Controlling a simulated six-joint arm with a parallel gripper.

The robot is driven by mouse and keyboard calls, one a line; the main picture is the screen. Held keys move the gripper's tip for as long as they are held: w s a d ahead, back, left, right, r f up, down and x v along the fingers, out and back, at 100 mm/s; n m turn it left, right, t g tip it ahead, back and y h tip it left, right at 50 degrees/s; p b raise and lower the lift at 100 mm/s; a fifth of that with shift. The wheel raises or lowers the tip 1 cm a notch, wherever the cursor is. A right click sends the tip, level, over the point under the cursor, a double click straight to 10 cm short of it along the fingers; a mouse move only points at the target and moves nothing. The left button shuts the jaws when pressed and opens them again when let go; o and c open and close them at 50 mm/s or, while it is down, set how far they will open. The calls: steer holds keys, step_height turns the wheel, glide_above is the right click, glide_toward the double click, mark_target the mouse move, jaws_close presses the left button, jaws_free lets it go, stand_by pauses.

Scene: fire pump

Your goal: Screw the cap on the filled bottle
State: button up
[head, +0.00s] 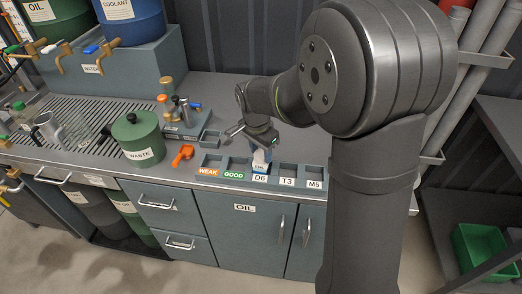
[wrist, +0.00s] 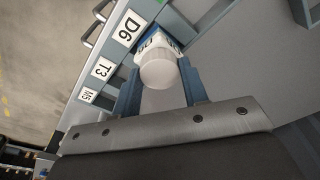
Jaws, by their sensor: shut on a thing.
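A small white bottle (head: 260,167) with a D6 label stands at the D6 slot of the grey rack on the bench. In the wrist view the labelled bottle body (wrist: 147,43) shows behind a round white cap (wrist: 159,72), which faces the camera. My gripper (wrist: 160,72) has its two blue fingers on either side of the cap and is shut on it. In the head view my gripper (head: 259,150) comes down over the bottle from above. The thread and the seam between cap and bottle are hidden. How tight the cap sits cannot be told.
The rack (head: 287,170) has empty-looking slots beside D6. An orange object (head: 183,155) and a green waste can (head: 137,138) stand to the left. Glassware stands on the drain grate at far left.

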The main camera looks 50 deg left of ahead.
stand_by(0.3)
steer(key=m, duration=0.4)
steer(key=shift+m+h, duration=0.3)
steer(key=shift+m, duration=1.5)
steer(key=o, duration=1.4)
steer(key=shift+r, duration=0.15)
